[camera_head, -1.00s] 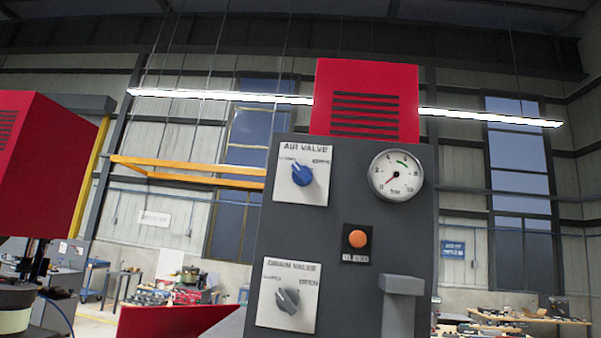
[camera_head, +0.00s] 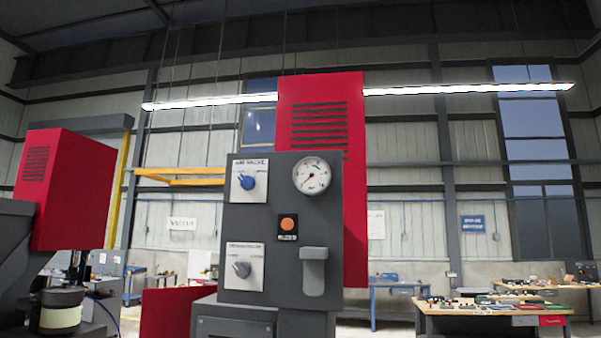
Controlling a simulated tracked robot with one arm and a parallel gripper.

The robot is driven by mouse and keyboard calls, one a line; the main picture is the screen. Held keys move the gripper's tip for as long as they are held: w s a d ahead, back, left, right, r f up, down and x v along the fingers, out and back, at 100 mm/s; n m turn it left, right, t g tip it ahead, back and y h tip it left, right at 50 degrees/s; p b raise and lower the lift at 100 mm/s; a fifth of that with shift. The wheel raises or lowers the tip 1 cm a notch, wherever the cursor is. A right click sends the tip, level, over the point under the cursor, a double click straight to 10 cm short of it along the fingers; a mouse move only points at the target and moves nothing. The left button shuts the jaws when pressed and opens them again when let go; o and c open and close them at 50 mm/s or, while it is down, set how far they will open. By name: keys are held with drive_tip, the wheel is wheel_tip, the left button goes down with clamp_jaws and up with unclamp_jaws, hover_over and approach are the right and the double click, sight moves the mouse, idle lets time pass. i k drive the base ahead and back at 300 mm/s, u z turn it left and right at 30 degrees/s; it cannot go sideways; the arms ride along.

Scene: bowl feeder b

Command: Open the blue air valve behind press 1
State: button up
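The blue air valve knob (camera_head: 247,182) sits on a white plate marked AIR VALVE (camera_head: 236,194), at the upper left of a dark grey panel (camera_head: 268,215). Its pointer leans to the upper left, toward the left-hand label; the small lettering is too blurred to read. A grey drain valve knob (camera_head: 242,269) is on a similar plate below it. A round pressure gauge (camera_head: 311,176) is at the panel's upper right, with its needle pointing to the lower left. My gripper is not in view.
An orange button (camera_head: 287,224) and a grey handle-like block (camera_head: 314,271) are on the same panel. A red machine housing (camera_head: 354,200) stands behind it. Another red machine (camera_head: 72,190) is at the left. A workbench (camera_head: 490,310) with tools is at the lower right.

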sight(247, 183)
drive_tip(key=k, duration=0.35)
drive_tip(key=z, duration=0.8)
drive_tip(key=i, duration=1.2)
drive_tip(key=u, duration=0.7)
drive_tip(key=i, duration=1)
drive_tip(key=u, duration=0.75)
